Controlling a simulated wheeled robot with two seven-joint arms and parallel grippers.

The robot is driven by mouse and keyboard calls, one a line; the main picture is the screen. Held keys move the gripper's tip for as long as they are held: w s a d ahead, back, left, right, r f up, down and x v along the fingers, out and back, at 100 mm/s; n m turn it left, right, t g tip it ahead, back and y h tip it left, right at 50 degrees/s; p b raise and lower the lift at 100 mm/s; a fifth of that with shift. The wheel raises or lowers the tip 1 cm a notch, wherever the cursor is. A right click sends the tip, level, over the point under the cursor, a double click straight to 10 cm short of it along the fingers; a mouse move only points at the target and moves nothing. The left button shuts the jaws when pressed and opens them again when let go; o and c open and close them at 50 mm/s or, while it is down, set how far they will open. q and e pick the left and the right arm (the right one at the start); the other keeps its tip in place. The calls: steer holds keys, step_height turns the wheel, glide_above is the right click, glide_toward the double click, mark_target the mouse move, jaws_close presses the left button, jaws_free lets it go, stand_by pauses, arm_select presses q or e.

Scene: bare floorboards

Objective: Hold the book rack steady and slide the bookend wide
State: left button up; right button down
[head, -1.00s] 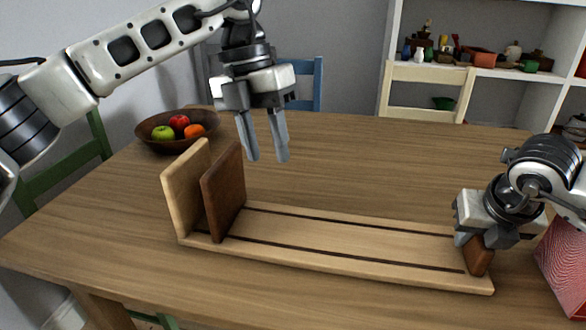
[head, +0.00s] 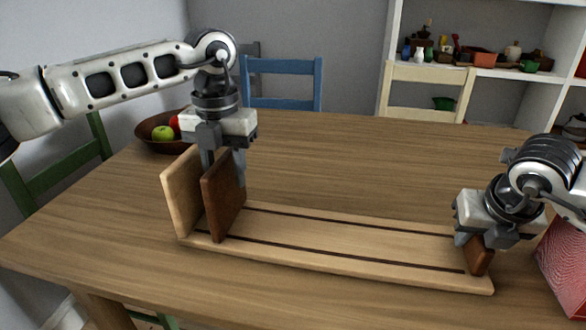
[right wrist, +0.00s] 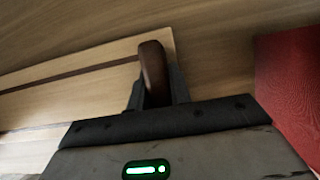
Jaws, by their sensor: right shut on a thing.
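The book rack (head: 330,240) is a long light-wood base with two dark grooves, lying on the table. An upright light panel (head: 179,198) stands at its left end. A dark brown upright bookend (head: 222,200) stands just right of that panel. My left gripper (head: 224,170) is lowered at the bookend's top, its fingers apart on either side of it; the lower fingertips are partly hidden. My right gripper (head: 474,246) is shut on a small brown end piece (head: 480,261) at the rack's right end. The right wrist view shows this piece (right wrist: 154,72) between the fingers.
A fruit bowl (head: 152,140) stands behind the rack's left end, close to my left gripper. A red box (head: 567,265) stands right of the rack. The table behind the rack's middle is clear. Chairs and a shelf stand beyond the table.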

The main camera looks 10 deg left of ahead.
arm_select(q)
steer(key=shift+f, duration=0.5)
steer(key=shift+c, duration=0.4)
jaws_close()
steer(key=d, duration=1.5)
steer(key=shift+s+d, duration=0.3)
arm_select(e)
steer(key=shift+a, duration=0.15)
arm_select(q)
steer(key=shift+r, duration=0.1)
steer(key=shift+o, duration=0.4)
jaws_free()
steer(key=shift+a, duration=0.1)
arm_select(e)
steer(key=shift+d, duration=0.2)
arm_select(q)
step_height(320, 180, up, 12)
